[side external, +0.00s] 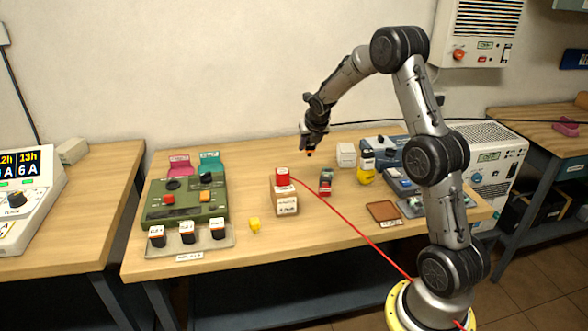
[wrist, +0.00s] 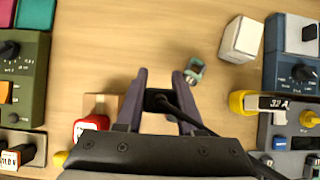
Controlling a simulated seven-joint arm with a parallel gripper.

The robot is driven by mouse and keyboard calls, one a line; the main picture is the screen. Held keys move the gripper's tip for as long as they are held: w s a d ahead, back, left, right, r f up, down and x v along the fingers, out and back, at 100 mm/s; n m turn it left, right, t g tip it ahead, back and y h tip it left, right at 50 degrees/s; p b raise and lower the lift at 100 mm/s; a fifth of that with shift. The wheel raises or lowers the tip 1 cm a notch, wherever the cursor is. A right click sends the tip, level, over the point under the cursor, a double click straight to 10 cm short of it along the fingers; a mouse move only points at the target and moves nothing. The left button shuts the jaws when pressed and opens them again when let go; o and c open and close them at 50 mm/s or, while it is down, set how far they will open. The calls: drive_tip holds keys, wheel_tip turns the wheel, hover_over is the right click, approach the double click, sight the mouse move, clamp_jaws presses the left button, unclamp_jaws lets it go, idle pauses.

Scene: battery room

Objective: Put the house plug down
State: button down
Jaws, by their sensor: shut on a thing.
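My gripper (side external: 308,149) hangs in the air above the back middle of the table. In the wrist view its two fingers (wrist: 156,76) are shut on a black plug (wrist: 157,99), with a black cable leading off to the lower right. I take this to be the house plug; most of it is hidden between the fingers. Bare wood lies beyond the fingertips in the wrist view. A brown labelled pad (side external: 384,211) lies flat and empty at the table's front right.
A red plug (side external: 282,174) with a red cable sits on a wooden block (side external: 286,202).

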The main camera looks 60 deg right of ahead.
approach(292, 163)
drive_tip(key=shift+w+d+f, duration=0.3)
drive_tip(key=shift+w+d, duration=0.2)
drive_tip(key=shift+d, duration=0.05)
drive_tip(key=shift+w+d+f, duration=0.25)
drive_tip(key=shift+w+d, duration=0.2)
drive_tip(key=shift+d, duration=0.05)
drive_tip(key=shift+w+d+f, duration=0.1)
drive_tip(key=shift+w+f, duration=0.05)
drive_tip(key=shift+f, duration=1.65)
drive_tip(key=shift+f, duration=0.15)
drive_tip(key=c, duration=0.5)
unclamp_jaws()
